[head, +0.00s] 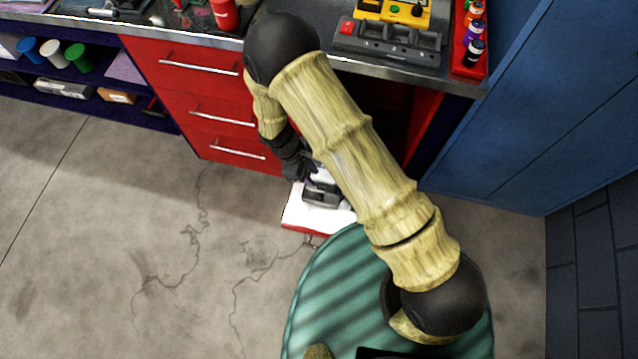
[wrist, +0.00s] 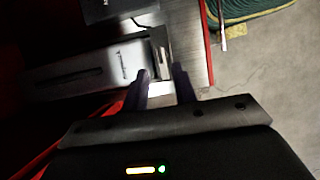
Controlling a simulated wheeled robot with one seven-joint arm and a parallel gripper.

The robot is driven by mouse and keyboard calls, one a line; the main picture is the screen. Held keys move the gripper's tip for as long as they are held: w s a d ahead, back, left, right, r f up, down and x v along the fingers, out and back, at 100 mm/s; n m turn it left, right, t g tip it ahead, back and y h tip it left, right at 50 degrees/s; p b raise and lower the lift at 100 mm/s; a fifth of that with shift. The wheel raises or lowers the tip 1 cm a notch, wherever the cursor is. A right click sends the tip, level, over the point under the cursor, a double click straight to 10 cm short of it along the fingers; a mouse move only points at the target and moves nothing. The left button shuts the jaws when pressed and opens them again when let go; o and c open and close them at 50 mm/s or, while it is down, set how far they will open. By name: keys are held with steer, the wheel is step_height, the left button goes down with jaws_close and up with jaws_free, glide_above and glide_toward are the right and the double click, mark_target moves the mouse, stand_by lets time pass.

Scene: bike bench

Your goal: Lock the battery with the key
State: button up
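My gripper (wrist: 162,75) reaches down over the open bottom drawer (head: 303,216) of the red cabinet; it shows small and partly hidden behind my arm in the head view (head: 300,168). In the wrist view its two dark fingers are apart, with nothing clearly held between them. A pale grey box (wrist: 80,66) with a dark slot lies just ahead and left of the fingertips; I cannot tell whether it is the battery. A grey and black object (head: 322,196) shows in the drawer in the head view. I cannot make out a key.
The red cabinet (head: 185,75) has closed drawers under the metal bench top. A yellow and black device (head: 395,12) and a red tray of bottles (head: 468,65) stand on top. A blue panel (head: 540,110) rises at right. Floor (head: 90,230) at left is clear.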

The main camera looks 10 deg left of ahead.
mark_target(319, 186)
steer(key=x, duration=0.6)
steer(key=shift+f, duration=0.25)
steer(key=shift+c, duration=0.5)
jaws_close()
